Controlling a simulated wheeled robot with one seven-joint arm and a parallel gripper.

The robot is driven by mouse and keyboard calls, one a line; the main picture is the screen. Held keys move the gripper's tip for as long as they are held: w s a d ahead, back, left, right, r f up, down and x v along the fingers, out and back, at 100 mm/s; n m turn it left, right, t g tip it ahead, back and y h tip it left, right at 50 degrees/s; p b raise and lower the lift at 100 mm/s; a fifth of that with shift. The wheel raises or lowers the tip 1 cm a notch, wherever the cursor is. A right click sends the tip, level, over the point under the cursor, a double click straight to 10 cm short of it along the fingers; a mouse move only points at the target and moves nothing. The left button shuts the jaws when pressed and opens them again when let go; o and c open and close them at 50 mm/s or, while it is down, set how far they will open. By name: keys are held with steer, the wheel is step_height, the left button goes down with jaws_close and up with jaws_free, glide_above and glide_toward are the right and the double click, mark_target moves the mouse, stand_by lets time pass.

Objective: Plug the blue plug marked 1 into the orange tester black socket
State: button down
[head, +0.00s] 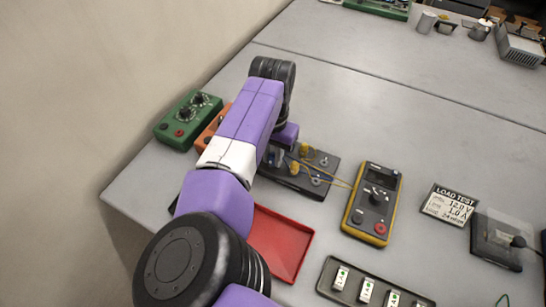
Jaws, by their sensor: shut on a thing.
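The orange tester (211,137) stands at the back left of the bench, mostly hidden behind my arm. Its black socket does not show. My gripper (279,152) is low over the left end of a dark board (302,183), to the right of the tester. Its purple hand shows, but the fingertips are small and partly covered by my arm. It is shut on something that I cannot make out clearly. No plug marked 1 can be read; thin yellow and blue leads run near the gripper.
A green box with two dials (188,120) stands left of the tester. A yellow multimeter (373,204) is right of the board. In front are a red tray (282,243) and a dark tray (345,268) with labelled pieces. A LOAD TEST card (447,205) lies right. The back middle is clear.

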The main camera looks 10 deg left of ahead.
mark_target(273, 155)
steer(key=shift+r, duration=0.1)
stand_by(0.4)
steer(key=shift+r+p, duration=2.65)
steer(key=shift+r, duration=0.3)
steer(key=shift+s+f, duration=0.1)
steer(key=shift+s, duration=0.05)
